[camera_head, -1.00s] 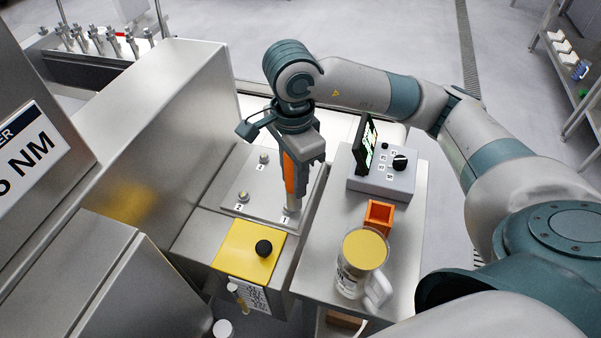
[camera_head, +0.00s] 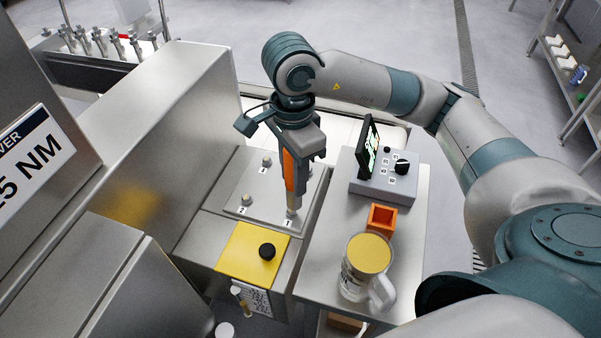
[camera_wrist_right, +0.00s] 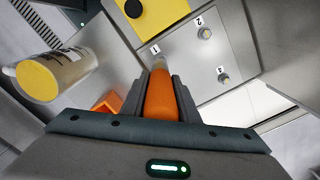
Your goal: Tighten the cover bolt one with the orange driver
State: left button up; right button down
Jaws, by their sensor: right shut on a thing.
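My right gripper (camera_head: 294,178) is shut on the orange driver (camera_head: 289,172) and holds it upright, tip down, above the steel cover plate (camera_head: 262,203). In the right wrist view the driver (camera_wrist_right: 161,98) sits between the two fingers. Its lower end is at the corner labelled 1, where cover bolt one is; the bolt itself is hidden under the driver, and I cannot tell how well the tip is seated. Bolt two (camera_head: 246,199) and another bolt (camera_head: 267,161) stand on the plate, and they also show in the wrist view. My left gripper is not in view.
A yellow panel with a black knob (camera_head: 267,251) lies in front of the plate. On the side table are an orange open box (camera_head: 381,218), a mug with yellow contents (camera_head: 367,262) and a grey control box with dial (camera_head: 384,180). Tall steel housing stands left.

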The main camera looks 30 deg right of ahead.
aim_at(289, 161)
jog(key=shift+w+a+r+p, duration=0.1)
jog(key=shift+a+r+p, duration=0.1)
jog(key=shift+r+p, duration=0.2)
jog(key=shift+w+a+r+p, duration=0.15)
jog(key=shift+r+p, duration=0.1)
jog(key=shift+r, duration=0.15)
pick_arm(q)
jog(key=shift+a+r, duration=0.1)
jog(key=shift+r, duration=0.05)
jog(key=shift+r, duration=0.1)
pick_arm(e)
jog(key=shift+r, duration=0.1)
pick_arm(q)
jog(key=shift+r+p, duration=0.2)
jog(key=shift+p, duration=0.1)
pick_arm(e)
jog(key=shift+r, duration=0.1)
